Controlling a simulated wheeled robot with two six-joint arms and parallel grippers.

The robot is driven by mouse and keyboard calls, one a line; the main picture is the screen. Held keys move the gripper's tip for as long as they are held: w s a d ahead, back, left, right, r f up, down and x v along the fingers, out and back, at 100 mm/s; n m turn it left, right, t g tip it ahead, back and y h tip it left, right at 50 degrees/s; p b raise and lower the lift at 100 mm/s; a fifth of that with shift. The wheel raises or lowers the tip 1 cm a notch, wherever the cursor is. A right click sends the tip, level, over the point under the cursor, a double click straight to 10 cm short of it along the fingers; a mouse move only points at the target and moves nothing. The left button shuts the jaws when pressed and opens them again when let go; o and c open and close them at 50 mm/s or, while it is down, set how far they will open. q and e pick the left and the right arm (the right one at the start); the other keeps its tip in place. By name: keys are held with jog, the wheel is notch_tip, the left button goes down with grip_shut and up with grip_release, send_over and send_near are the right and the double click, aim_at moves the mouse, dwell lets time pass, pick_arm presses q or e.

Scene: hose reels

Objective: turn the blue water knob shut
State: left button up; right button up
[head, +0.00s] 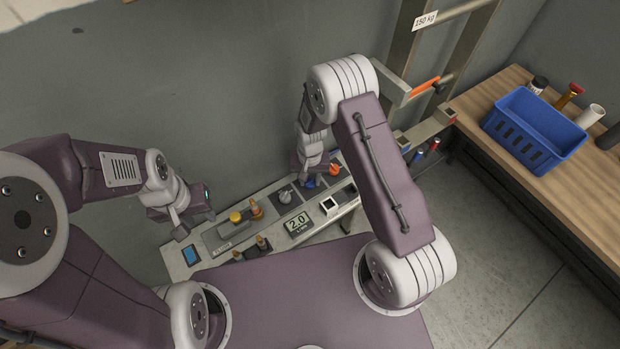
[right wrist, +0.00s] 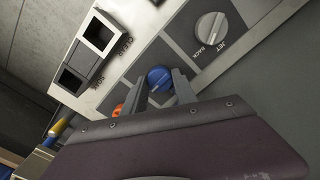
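The blue knob (right wrist: 159,78) sits on a dark square of the control panel in the right wrist view, beside a grey knob marked JET and BACK. My right gripper (right wrist: 162,88) has its two fingers on either side of the blue knob. Whether they touch it is not clear. In the head view the blue knob (head: 309,184) is small and partly hidden below my right gripper (head: 309,174). My left gripper (head: 193,222) is at the panel's left end, fingers apart and empty, away from the blue knob.
An orange knob (head: 334,170) is right next to the blue one. The grey knob (head: 285,197) is to its left. A blue basket (head: 535,130) stands on the wooden bench at right.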

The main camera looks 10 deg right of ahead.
grip_shut()
jog(key=shift+n, duration=0.3)
jog(key=n+b, duration=0.1)
jog(key=n, duration=0.2)
jog(key=n+b, duration=0.1)
jog(key=n, duration=0.8)
jog(key=shift+n+b, duration=0.3)
jog(key=shift+n, duration=2.3)
jog(key=shift+w, duration=0.1)
